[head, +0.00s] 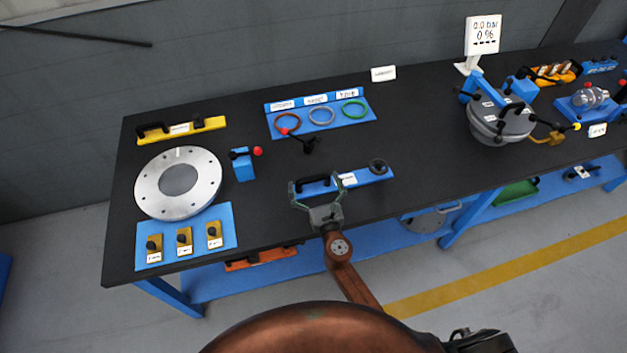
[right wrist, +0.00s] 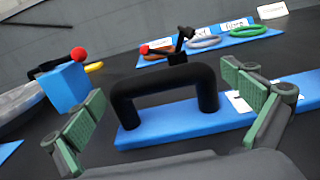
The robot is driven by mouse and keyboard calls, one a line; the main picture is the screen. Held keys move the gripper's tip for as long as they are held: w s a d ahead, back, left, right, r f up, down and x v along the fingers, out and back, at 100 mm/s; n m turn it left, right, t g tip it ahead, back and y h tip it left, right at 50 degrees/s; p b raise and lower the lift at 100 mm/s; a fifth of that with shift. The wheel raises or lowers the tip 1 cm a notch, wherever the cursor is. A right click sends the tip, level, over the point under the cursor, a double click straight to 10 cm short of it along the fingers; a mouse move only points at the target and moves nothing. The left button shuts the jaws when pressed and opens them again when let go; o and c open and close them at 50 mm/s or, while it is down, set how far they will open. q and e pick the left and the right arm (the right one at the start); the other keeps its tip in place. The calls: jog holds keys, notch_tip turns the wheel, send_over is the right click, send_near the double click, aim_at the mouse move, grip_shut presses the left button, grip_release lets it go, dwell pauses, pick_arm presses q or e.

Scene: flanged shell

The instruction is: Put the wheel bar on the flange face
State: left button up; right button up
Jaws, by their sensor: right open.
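The wheel bar is a blue bar (head: 366,177) with a black arched handle at its left end and a dark round wheel (head: 377,166) at its right end. It lies near the table's front edge. My right gripper (head: 317,185) is open at its handle end. In the right wrist view the black handle (right wrist: 163,85) stands upright between the spread fingers (right wrist: 165,100), with space on both sides. The flange face (head: 150,190) is a flat silver ring with bolt holes and a grey centre, at the table's left end. My left gripper is not in view.
A small blue block with a red knob (head: 243,167) stands between flange and bar. A yellow bar (head: 205,125) lies behind the flange. A blue plate with coloured rings (head: 368,107) and a black red-tipped lever (head: 308,145) are behind the wheel bar. A domed vessel (head: 490,125) stands right.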

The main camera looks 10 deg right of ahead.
jog(key=s, duration=1.1)
jog(key=shift+s+d, duration=0.2)
jog(key=shift+s+r, duration=0.1)
jog(key=w+r+p, duration=0.1)
jog(key=p, duration=0.1)
jog(key=w+p, duration=0.2)
jog(key=shift+w+r, duration=0.15)
jog(key=shift+r, duration=0.25)
jog(key=shift+w, duration=0.4)
jog(key=w, duration=0.7)
jog(key=shift+w+a+f, duration=0.2)
jog(key=shift+w+f, duration=0.1)
jog(key=shift+w, duration=0.1)
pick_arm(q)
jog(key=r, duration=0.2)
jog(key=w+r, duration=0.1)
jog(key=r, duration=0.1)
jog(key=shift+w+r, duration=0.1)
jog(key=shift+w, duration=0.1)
pick_arm(e)
jog(key=shift+c, duration=0.7)
jog(key=c, duration=1.7)
jog(key=shift+r, duration=0.15)
jog(key=shift+c, duration=0.2)
